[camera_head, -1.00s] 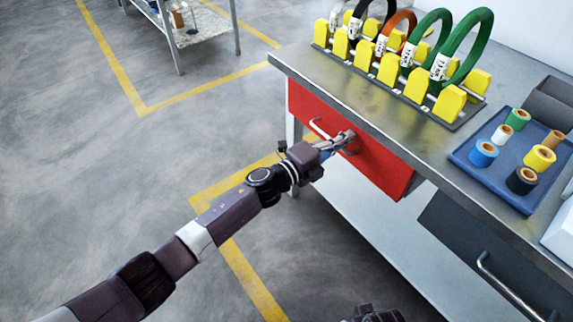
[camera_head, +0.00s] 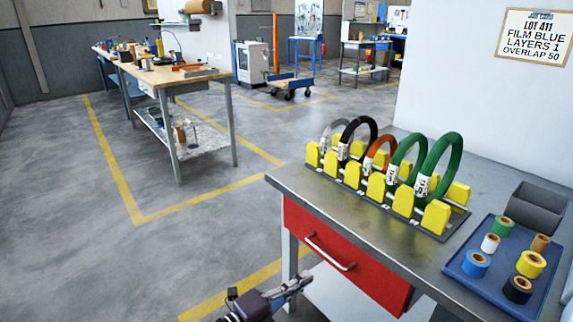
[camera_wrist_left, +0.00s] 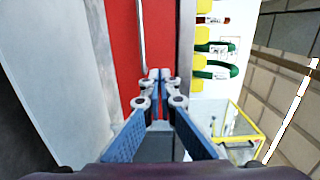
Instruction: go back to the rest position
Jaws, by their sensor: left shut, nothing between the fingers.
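My left gripper (camera_head: 303,280) shows at the bottom of the head view, in front of the red drawer (camera_head: 345,264) and left of its handle (camera_head: 328,251). Its fingers are together and hold nothing; they also show in the left wrist view (camera_wrist_left: 160,75), pointing toward the red drawer front (camera_wrist_left: 118,60). The handle (camera_wrist_left: 141,38) is beside the fingertips in that picture and looks free of them. The drawer looks closed. My right gripper is not in the head view.
The metal workbench (camera_head: 322,200) carries a rack of coils (camera_head: 385,185) and a blue tray (camera_head: 462,268) with several tape rolls. A grey bin (camera_head: 537,207) stands behind the tray. A job card (camera_head: 534,35) hangs on the wall. Open floor (camera_head: 190,235) lies to the left.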

